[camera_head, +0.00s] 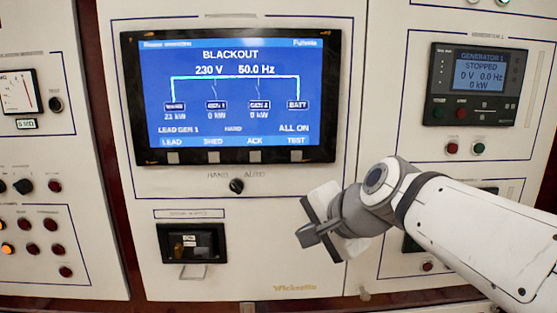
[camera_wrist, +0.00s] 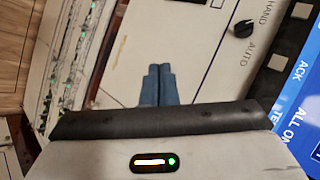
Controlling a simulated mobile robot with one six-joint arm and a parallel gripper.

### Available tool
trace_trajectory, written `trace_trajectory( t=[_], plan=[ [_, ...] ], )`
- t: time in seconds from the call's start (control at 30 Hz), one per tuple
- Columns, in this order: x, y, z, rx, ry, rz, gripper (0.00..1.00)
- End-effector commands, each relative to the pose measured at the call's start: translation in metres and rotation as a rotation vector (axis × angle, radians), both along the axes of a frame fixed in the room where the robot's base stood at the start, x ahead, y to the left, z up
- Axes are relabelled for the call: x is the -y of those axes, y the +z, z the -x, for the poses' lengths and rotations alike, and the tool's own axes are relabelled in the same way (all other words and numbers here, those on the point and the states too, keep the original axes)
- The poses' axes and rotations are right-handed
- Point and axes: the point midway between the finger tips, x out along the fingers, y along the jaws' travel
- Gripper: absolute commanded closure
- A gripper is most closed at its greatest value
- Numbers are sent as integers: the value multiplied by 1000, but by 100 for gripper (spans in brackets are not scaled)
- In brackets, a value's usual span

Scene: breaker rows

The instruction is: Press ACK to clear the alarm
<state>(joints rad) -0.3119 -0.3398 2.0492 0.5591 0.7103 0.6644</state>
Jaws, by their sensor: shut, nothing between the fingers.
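The control display (camera_head: 240,125) has a blue screen headed BLACKOUT, showing 230 V and 50.0 Hz. Along its bottom are the labels LEAD, SHED, ACK and TEST, each above a small grey button. The ACK button (camera_head: 254,156) is third from the left and unobstructed. In the wrist view the ACK button (camera_wrist: 277,60) is at the right edge beside its label. My gripper (camera_head: 308,236) is below and right of the display, apart from it. In the wrist view my gripper's fingers (camera_wrist: 158,84) are together and empty, over bare white panel.
A HAND/AUTO knob (camera_head: 236,185) sits just below the display. A dark recessed unit (camera_head: 191,243) is lower left. A generator panel (camera_head: 478,85) reading STOPPED is at the right. Lamps and buttons (camera_head: 35,249) fill the left panel. White panel below the knob is clear.

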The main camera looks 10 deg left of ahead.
Motion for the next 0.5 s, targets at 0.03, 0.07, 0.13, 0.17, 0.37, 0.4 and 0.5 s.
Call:
trace_trajectory(
  t=[0.03, 0.07, 0.13, 0.17, 0.37, 0.4, 0.5],
  plan=[
    [-22, 19, -5, -11, -18, -91, 100],
    [-32, 30, -7, -20, -32, -146, 100],
    [-54, 53, -11, -48, -59, -259, 100],
    [-61, 62, -12, -60, -68, -300, 100],
    [-88, 93, -13, -112, -99, -452, 100],
    [-89, 95, -13, -116, -101, -461, 100],
    [-90, 96, -13, -119, -104, -466, 100]
  ],
)
